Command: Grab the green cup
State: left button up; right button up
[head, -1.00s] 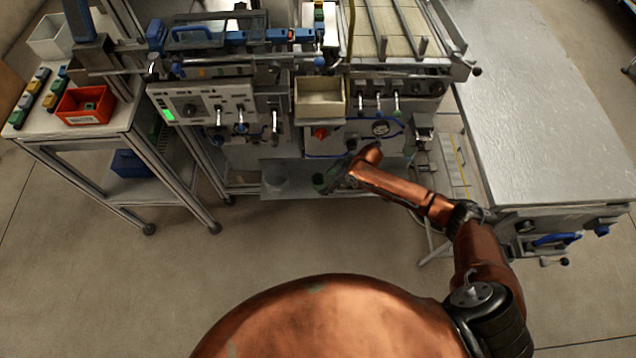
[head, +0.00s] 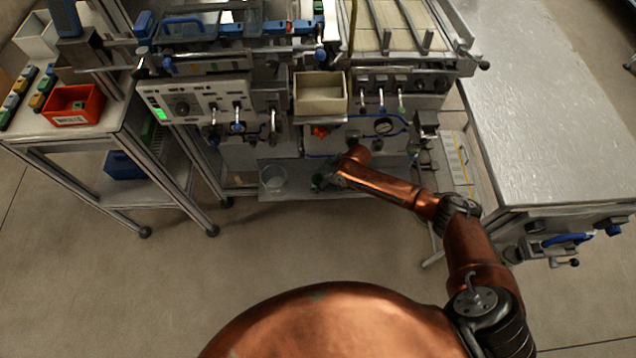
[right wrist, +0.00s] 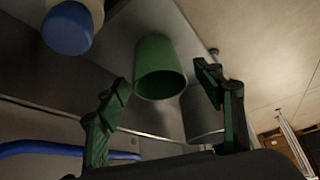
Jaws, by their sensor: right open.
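The green cup (right wrist: 160,68) shows in the right wrist view, its open rim facing the camera, between and beyond the two fingers. My right gripper (right wrist: 163,86) is open, with one dark green finger on each side of the cup's picture and a gap between the cup and the fingers. In the head view my right gripper (head: 328,177) is small and dark at the low shelf under the machine. There the cup is largely hidden by or merged with the gripper. My left gripper is not in view.
A clear or grey cup (head: 273,179) stands left of my right gripper on the low shelf (head: 240,193); it shows in the wrist view (right wrist: 201,117) too. A beige bin (head: 320,95) and machine levers are above. A metal table (head: 550,110) is at right. The floor in front is clear.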

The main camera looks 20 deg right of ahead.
jog(key=shift+c, duration=0.6)
jog(key=c, duration=1)
jog(key=shift+c, duration=0.2)
